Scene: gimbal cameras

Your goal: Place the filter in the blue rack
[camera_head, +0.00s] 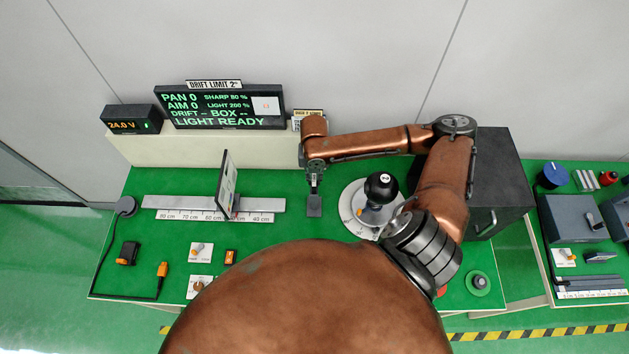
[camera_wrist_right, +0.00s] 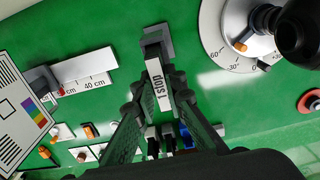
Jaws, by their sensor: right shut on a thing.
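My right gripper (camera_head: 314,184) is shut on the filter (camera_head: 314,206), a small dark grey square plate, and holds it at the middle of the green table. In the right wrist view the gripper (camera_wrist_right: 155,52) grips the filter (camera_wrist_right: 158,30), with the plate beyond the fingertips. A white label reading "1 stop" lies between the fingers. Something blue (camera_wrist_right: 186,136), perhaps the blue rack, shows partly behind the fingers in the right wrist view; I cannot make out its form. No blue rack shows on this table in the head view, where my body hides the near middle. My left gripper is not in view.
A chart panel (camera_head: 227,183) stands on the ruled rail (camera_head: 175,203) at left. A round dial base with a black ball-shaped head (camera_head: 381,187) stands close right of the gripper. A dark box (camera_head: 497,170) is farther right. Small switches and a cable lie at front left.

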